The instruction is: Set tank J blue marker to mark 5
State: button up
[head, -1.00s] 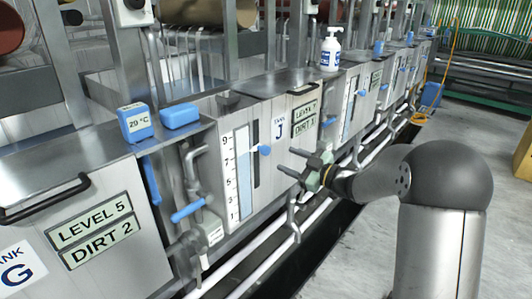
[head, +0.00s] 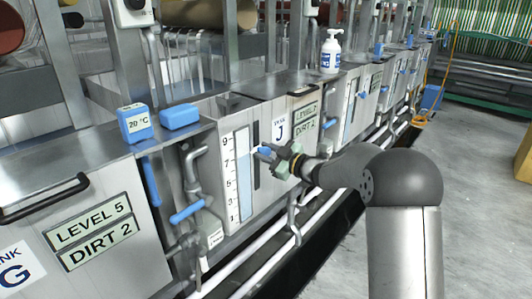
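Tank J's front panel has a white scale (head: 236,175) numbered 1 to 9 from bottom to top. Beside it is a dark vertical slot (head: 257,178). The small blue marker (head: 264,151) sits at the slot in its upper half, roughly level with the 7 to 8 part of the scale. My gripper (head: 266,157) is in front of the panel, with its fingers apart at the marker. They partly cover it, and I cannot tell whether they touch it. The J label (head: 280,131) is just right of the slot.
Tank G (head: 90,225) is at the left, with a blue 20 °C box (head: 135,123) on the ledge. A pipe with a blue handle (head: 187,211) stands left of the scale. A white pump bottle (head: 331,52) stands on the top behind. White pipes run below.

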grip_shut()
notch_tip(320, 180, down, 7)
jog(key=b, duration=0.3)
jog(key=shift+f, duration=0.2)
jog(key=shift+r, duration=0.1)
jog(key=o, duration=0.7)
grip_release()
jog(key=shift+c, duration=0.2)
jog(key=shift+d+r, duration=0.1)
jog(key=p+v, duration=0.1)
jog(key=v, duration=1.6)
jog(key=shift+s+p, duration=0.2)
jog(key=shift+p, duration=0.1)
jog(key=shift+d, duration=0.1)
